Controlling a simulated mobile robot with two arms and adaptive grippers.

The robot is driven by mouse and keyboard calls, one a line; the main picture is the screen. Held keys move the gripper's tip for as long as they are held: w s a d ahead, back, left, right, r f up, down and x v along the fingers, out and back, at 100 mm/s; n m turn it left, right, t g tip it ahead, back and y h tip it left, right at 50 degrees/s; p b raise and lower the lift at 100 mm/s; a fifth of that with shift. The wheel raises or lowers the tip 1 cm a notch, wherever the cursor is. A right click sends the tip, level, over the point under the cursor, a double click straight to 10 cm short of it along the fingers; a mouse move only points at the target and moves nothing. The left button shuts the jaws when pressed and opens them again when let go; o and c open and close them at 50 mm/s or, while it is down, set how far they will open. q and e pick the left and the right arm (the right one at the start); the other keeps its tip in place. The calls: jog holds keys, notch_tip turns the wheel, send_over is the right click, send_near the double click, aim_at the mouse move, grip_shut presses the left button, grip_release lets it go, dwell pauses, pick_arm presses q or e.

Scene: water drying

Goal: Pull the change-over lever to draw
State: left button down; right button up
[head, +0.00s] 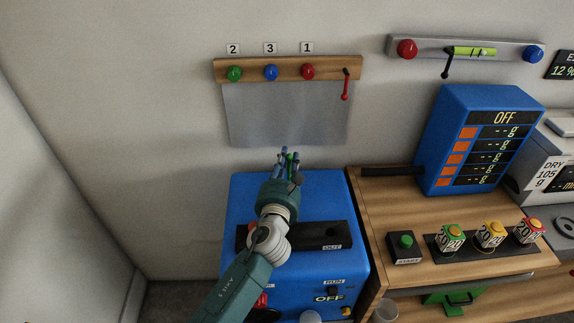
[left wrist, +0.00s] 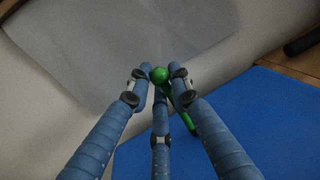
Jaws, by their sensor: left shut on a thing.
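A green lever with a round ball knob (left wrist: 160,74) stands up at the blue machine. In the left wrist view its green stem runs down to the right from the knob. My left gripper (left wrist: 163,80) has its blue fingers closed around the lever just by the knob. In the head view my left gripper (head: 287,157) is above the back of the blue machine (head: 328,195), with a little green showing between its fingers. The lever's base is hidden. A dark slot plate on the machine carries the label OUT (head: 332,247); my arm covers its left part. My right gripper is not in view.
A wooden rail (head: 290,64) with green, blue and red knobs and a red lever (head: 346,88) is on the wall, above a grey panel (head: 285,115). A wooden bench (head: 395,210) at right carries a blue display box (head: 450,130) and several buttons.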

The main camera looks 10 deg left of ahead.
pick_arm(q)
jog(key=shift+s+d+f, duration=0.1)
jog(key=shift+f, duration=0.3)
jog(key=c, duration=1.7)
grip_release()
jog(key=shift+c, duration=0.2)
jog(key=shift+r, duration=0.15)
jog(key=s, duration=0.7)
jog(key=shift+s+d, duration=0.2)
jog(key=shift+d, duration=0.15)
